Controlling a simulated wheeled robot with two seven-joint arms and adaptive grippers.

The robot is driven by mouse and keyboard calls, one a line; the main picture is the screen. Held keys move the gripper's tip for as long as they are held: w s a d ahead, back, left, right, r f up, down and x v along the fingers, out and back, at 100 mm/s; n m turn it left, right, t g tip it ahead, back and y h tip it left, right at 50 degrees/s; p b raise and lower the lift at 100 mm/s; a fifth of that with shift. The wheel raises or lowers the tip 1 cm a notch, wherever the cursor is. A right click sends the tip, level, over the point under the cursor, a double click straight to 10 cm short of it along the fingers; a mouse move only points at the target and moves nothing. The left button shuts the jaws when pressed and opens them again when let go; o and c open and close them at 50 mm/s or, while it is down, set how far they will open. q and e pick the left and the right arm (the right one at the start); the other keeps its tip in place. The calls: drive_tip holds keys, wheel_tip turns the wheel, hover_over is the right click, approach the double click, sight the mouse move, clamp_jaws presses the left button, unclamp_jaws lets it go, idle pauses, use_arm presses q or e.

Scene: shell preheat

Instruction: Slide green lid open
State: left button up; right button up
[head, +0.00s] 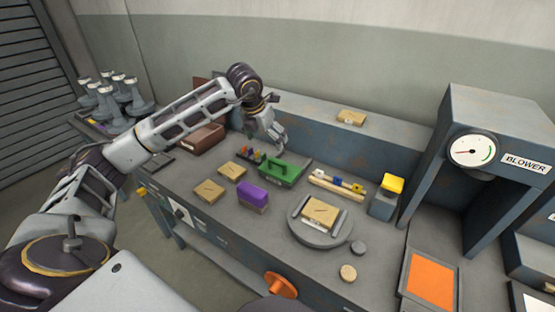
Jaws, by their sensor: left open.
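The green lid (281,168) lies at the back middle of the grey bench, on a low dark box. It has a raised dark handle or slot on top. My left gripper (274,139) reaches down from above, just behind and to the left of the green lid, and it is open. Its fingertips are small in the picture, and I cannot tell whether they touch the lid. My right gripper is not in view.
A purple block (253,196) and tan blocks (209,190) lie in front of the lid. A round plate (306,234) stands to the right. A yellow-topped box (384,199) and the blower housing (483,120) stand farther right. A raised ledge (380,132) runs behind.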

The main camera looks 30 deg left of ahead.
sight(277, 163)
use_arm(q)
drive_tip(key=shift+s+r, duration=0.1)
drive_tip(key=x, duration=1.4)
idle(0.3)
drive_tip(key=shift+c, duration=0.4)
